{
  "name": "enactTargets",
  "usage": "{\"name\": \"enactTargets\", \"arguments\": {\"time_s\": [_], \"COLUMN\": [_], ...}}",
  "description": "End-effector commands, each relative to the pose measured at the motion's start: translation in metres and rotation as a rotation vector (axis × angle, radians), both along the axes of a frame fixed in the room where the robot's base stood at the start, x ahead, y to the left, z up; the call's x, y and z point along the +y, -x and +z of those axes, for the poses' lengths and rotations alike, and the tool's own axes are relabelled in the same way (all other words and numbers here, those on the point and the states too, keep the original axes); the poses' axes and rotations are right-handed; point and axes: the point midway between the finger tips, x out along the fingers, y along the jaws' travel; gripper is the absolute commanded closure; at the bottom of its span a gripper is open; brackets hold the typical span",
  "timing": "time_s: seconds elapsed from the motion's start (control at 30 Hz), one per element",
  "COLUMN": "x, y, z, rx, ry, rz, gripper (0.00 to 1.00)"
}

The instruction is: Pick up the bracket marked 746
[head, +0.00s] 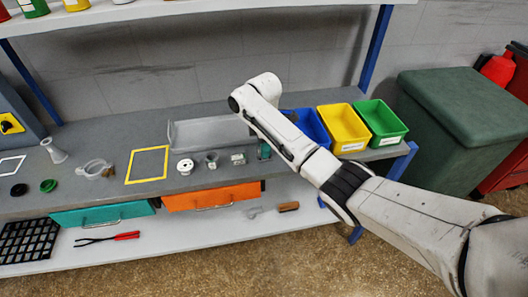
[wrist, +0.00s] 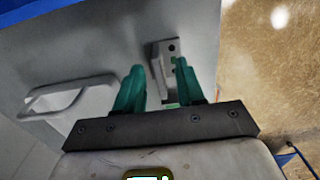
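In the wrist view a grey bracket (wrist: 164,65) with a dark hole stands between the two teal fingers of my gripper (wrist: 159,66). The fingers are apart, with a gap on the left side of the bracket. The right finger overlaps its edge, and I cannot tell whether it touches. A small green patch shows low on the bracket, but no number is readable. In the head view my arm hides most of the gripper; a teal part (head: 264,150) shows just below the arm. A small pale part with green (head: 238,158) lies left of it on the bench.
Blue, yellow (head: 343,127) and green (head: 382,122) bins stand right of my arm. A grey tray (head: 205,133) lies behind the small parts. A white spool (head: 185,167) and grey cup (head: 211,160) are nearby. The wrist view shows a pale handle-like loop (wrist: 60,103) at left.

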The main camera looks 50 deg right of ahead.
Motion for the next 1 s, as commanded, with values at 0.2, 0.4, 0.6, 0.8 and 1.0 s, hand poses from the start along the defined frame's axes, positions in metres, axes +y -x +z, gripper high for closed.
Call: {"name": "enactTargets", "arguments": {"time_s": [0.2, 0.4, 0.6, 0.8, 1.0], "x": [-0.0001, -0.0001, -0.0001, 0.0, -0.0001], "y": [0.0002, 0.0002, 0.0002, 0.0001, 0.0001], "z": [-0.0094, -0.0092, -0.009, -0.0088, -0.0087], "rx": [0.0, 0.0, 0.0, 0.0, -0.001], "ry": [0.0, 0.0, 0.0, 0.0, 0.001], "rz": [0.0, 0.0, 0.0, 0.0, 0.0], "gripper": [0.62, 0.68, 0.88, 1.0, 1.0]}}
